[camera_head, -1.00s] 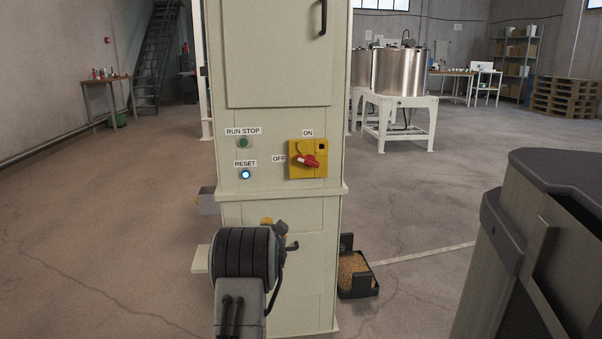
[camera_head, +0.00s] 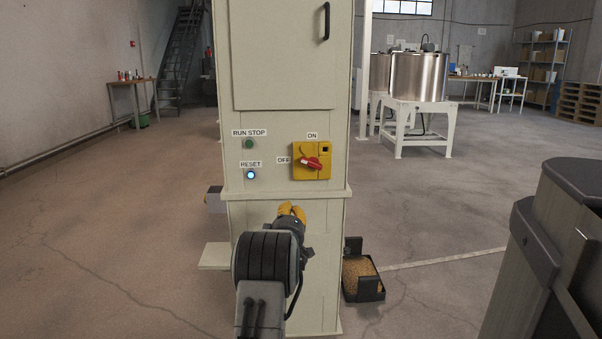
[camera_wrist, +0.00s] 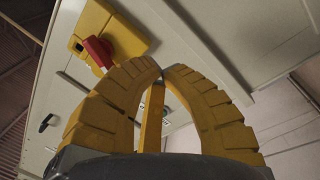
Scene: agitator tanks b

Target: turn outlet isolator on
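The outlet isolator is a yellow square plate (camera_head: 325,170) with a red rotary handle (camera_head: 311,163) on the front of the cream cabinet. ON is labelled above it and OFF at its left. The handle lies nearly level, one end towards OFF. My gripper (camera_head: 291,209) is below the isolator, in front of the lower cabinet, apart from the handle. In the wrist view its yellow fingers (camera_wrist: 163,72) have their tips almost together, with nothing seen held. The red handle (camera_wrist: 98,51) and yellow plate (camera_wrist: 124,37) show beyond the fingers, at upper left.
The cream cabinet (camera_head: 285,290) has a RUN STOP button (camera_head: 249,144) and a lit blue RESET button (camera_head: 251,175) left of the isolator. A ledge crosses it below. A black tray (camera_head: 364,280) lies on the floor at right. Open floor lies to the left.

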